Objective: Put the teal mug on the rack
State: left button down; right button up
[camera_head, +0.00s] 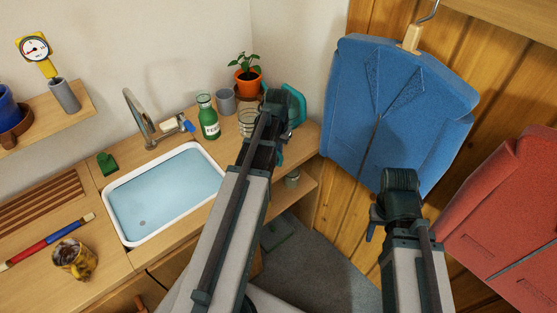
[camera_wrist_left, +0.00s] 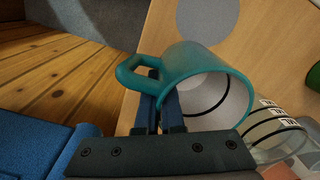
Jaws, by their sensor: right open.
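The teal mug (camera_head: 296,106) stands at the back right corner of the wooden counter, partly hidden behind my left arm's end. In the left wrist view the mug (camera_wrist_left: 216,72) shows its pale inside and its handle to the left. My left gripper (camera_wrist_left: 160,98) has its fingers close together at the handle; whether they are closed on it cannot be told. My right gripper (camera_head: 373,225) is open and empty, in front of the blue jacket. A slatted wooden rack (camera_head: 45,207) lies on the counter left of the sink.
A filled sink (camera_head: 166,190) lies between the mug and the rack. A green bottle (camera_head: 207,118), a grey cup (camera_head: 225,101), a potted plant (camera_head: 246,78) and a glass (camera_head: 247,121) stand near the mug. A yellow-brown mug (camera_head: 74,259) and a red-blue rod (camera_head: 47,241) lie near the rack.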

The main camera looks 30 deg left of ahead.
pick_arm(q)
jog(key=shift+f, duration=0.45)
jog(key=shift+r, duration=0.1)
pick_arm(e)
jog(key=shift+f, duration=0.3)
pick_arm(q)
jog(key=c, duration=1)
grip_release()
jog(key=shift+c, duration=0.2)
pick_arm(e)
jog(key=shift+f, duration=0.15)
pick_arm(q)
notch_tip(320, 180, up, 12)
jog(key=p, duration=1.2)
jog(key=shift+d, duration=0.1)
pick_arm(e)
notch_tip(320, 180, up, 12)
jog(key=shift+r, duration=0.2)
